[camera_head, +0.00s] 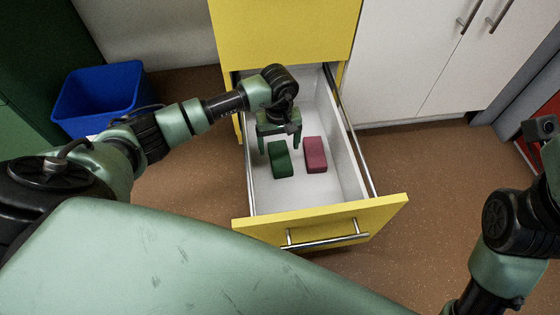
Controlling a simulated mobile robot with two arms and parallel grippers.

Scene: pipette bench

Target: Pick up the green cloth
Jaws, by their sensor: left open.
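The green cloth (280,160) is a small folded dark green block. It lies on the white floor of the open yellow drawer (300,203), left of a pink-red folded cloth (315,154). My left gripper (279,146) is inside the drawer space, pointing down. Its two fingers are apart, one toward each side of the green cloth's far end. The gripper is open and holds nothing. I cannot tell whether the fingers touch the cloth. Part of my right arm shows at the right edge, but its gripper is not in view.
The drawer has metal side rails (352,140) and a yellow front with a bar handle (327,242). A blue bin (98,92) stands at the left. White cabinets (410,60) stand behind at the right. The brown floor (420,170) right of the drawer is clear.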

